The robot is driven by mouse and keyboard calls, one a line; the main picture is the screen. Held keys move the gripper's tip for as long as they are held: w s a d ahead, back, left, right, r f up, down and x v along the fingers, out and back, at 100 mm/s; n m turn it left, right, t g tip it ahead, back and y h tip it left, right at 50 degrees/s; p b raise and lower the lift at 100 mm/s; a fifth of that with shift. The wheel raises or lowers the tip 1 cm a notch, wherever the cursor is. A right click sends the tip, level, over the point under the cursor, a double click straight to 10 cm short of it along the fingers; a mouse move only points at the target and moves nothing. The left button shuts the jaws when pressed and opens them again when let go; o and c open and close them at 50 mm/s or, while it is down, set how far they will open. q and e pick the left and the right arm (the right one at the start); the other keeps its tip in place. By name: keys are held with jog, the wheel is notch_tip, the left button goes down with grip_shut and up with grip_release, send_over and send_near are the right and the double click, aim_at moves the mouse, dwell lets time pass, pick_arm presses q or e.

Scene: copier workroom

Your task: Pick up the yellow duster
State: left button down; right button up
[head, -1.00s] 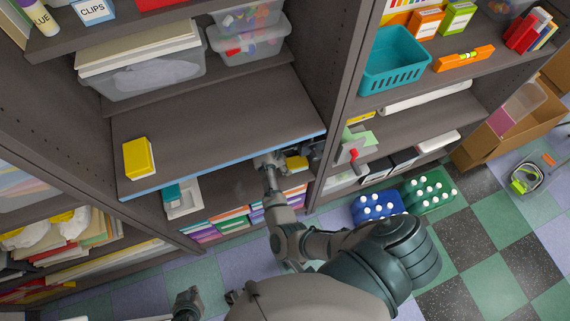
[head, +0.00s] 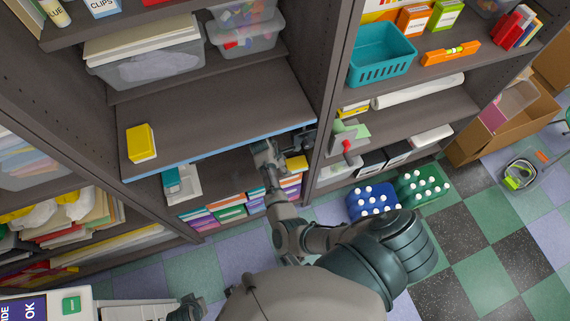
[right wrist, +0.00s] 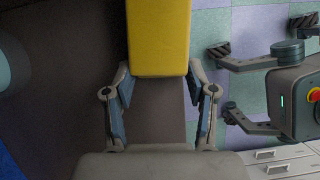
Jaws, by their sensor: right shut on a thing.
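The yellow duster (head: 297,164) is a small yellow block at my right gripper (head: 284,158), just below the blue-edged shelf's right end in the head view. In the right wrist view the duster (right wrist: 158,38) sticks out ahead of the fingers. My right gripper (right wrist: 160,95) is shut on its near end, one finger on each side. A dark part of my left gripper (head: 187,308) shows low in the head view; its fingers are not clear. A second yellow block (head: 141,142) with a pale lower side lies on the shelf's left end.
The blue-edged shelf (head: 215,115) is mostly bare. Colourful boxes (head: 232,213) and a white tray (head: 184,188) sit below it. An upright divider (head: 335,80) stands right of my gripper. Blue (head: 373,202) and green (head: 420,188) crates stand on the floor. A panelled machine (head: 45,305) is lower left.

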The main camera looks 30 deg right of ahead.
jog(key=shift+s, duration=0.2)
jog(key=o, duration=1.2)
jog(key=shift+w+a+r, duration=0.1)
jog(key=shift+r, duration=0.15)
jog(key=v, duration=0.2)
jog(key=shift+w+a+r, duration=0.15)
jog(key=shift+r, duration=0.1)
jog(key=w+a, duration=0.1)
jog(key=a, duration=0.2)
jog(key=w+a, duration=0.1)
jog(key=a, duration=0.3)
jog(key=w+a, duration=0.1)
jog(key=a, duration=0.3)
jog(key=shift+w+a+f, duration=0.15)
jog(key=shift+w, duration=0.2)
